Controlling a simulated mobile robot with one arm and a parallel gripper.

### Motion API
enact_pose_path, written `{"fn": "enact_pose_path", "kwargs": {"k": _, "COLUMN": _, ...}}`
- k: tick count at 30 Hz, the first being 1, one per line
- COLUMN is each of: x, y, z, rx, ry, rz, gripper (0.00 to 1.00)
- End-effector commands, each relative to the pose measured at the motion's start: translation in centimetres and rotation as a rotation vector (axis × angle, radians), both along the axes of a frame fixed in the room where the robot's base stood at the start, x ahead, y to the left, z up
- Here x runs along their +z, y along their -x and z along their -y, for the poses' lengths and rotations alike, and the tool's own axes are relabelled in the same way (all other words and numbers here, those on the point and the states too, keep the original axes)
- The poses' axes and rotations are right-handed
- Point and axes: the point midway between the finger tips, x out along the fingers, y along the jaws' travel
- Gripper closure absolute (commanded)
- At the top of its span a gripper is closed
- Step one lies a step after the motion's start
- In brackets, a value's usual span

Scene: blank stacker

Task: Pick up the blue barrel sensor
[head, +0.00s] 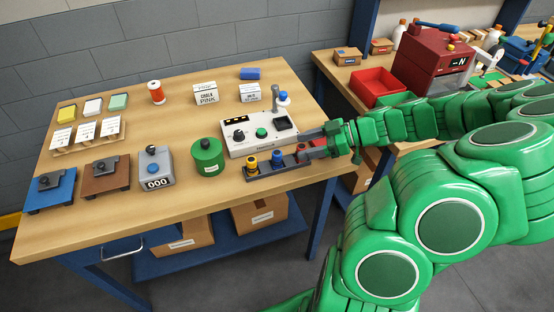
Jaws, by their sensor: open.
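A small blue barrel-shaped piece (276,159), which looks like the blue barrel sensor, stands upright in a dark rack (264,175) near the table's front right edge. A yellow piece (251,163) stands in the same rack to its left. My gripper (303,140) reaches in from the right, just right of the blue piece and beside the grey control box. Its jaws are open and seem empty. A red part (318,147) shows at the rack's right end beside the gripper; I cannot tell what it belongs to. The gripper hides part of the rack's right end.
The grey control box (258,134) stands right behind the rack. A green canister (207,157) is to the left, with a grey counter (156,169) beyond it. A blue cylinder (250,73) lies at the back. A second table with a red machine (431,60) stands right.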

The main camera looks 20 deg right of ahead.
Motion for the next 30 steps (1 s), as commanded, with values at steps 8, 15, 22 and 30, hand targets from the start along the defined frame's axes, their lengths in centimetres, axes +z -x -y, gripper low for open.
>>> {"fn": "enact_pose_path", "kwargs": {"k": 8, "x": -0.8, "y": -0.7, "z": -0.9, "rx": -0.007, "ry": -0.002, "rz": 0.016, "gripper": 0.39}}
{"fn": "enact_pose_path", "kwargs": {"k": 15, "x": -1.4, "y": -1.3, "z": -2.3, "rx": -0.007, "ry": -0.002, "rz": 0.016, "gripper": 0.39}}
{"fn": "enact_pose_path", "kwargs": {"k": 22, "x": -2.5, "y": -2.2, "z": -4.7, "rx": -0.005, "ry": -0.003, "rz": 0.013, "gripper": 0.39}}
{"fn": "enact_pose_path", "kwargs": {"k": 30, "x": -3.3, "y": -2.9, "z": -6.3, "rx": -0.007, "ry": -0.002, "rz": 0.014, "gripper": 0.39}}
